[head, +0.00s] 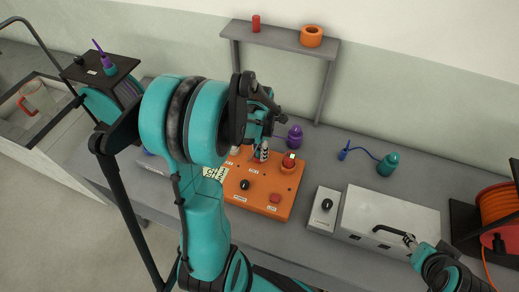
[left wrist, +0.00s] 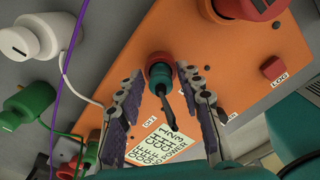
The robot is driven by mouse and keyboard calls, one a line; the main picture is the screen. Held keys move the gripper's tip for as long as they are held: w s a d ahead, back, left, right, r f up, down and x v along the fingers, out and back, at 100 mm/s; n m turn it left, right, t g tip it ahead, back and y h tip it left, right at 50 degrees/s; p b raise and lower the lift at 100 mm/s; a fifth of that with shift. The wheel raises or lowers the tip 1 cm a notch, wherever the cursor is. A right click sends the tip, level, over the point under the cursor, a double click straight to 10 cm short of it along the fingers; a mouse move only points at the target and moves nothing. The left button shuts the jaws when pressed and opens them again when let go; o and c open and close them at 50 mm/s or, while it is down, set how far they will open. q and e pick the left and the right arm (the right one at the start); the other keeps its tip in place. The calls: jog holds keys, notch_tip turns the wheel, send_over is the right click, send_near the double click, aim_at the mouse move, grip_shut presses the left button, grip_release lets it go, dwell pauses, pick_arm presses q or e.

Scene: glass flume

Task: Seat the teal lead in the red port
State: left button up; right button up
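In the left wrist view a teal lead (left wrist: 160,76) with a dark tail stands at the red port (left wrist: 158,58) on the orange panel. The teal body meets the red ring; how deep it sits I cannot tell. My left gripper (left wrist: 164,108) is open, with one finger on each side of the lead's tail and gaps on both sides. In the head view my left gripper (head: 262,148) is over the panel's upper part, and my arm hides the lead and port. My right gripper (head: 409,241) is by the white box; its fingers are unclear.
The orange panel (head: 258,205) carries knobs and a red button. A white box (head: 388,218) with a dark handle stands right of it. A purple plug (head: 295,136) and a teal-green plug (head: 388,164) stand behind. White (left wrist: 35,35) and green (left wrist: 30,101) plugs with cables are left in the wrist view.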

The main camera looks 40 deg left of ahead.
pick_arm(q)
jog(key=shift+r+p, duration=0.35)
jog(key=shift+r, duration=0.25)
notch_tip(320, 180, up, 11)
jog(key=p, duration=0.3)
jog(key=s+d+r+m+t, duration=0.2)
jog(key=d+m, duration=0.6)
jog(key=m, duration=0.8)
jog(key=s+d+r+m+t, duration=0.3)
jog(key=d+m, duration=0.6)
jog(key=m, duration=0.6)
jog(key=shift+s+r+m+t, duration=0.2)
jog(key=shift+s+m+t, duration=0.3)
jog(key=shift+t, duration=0.6)
jog(key=shift+s, duration=0.1)
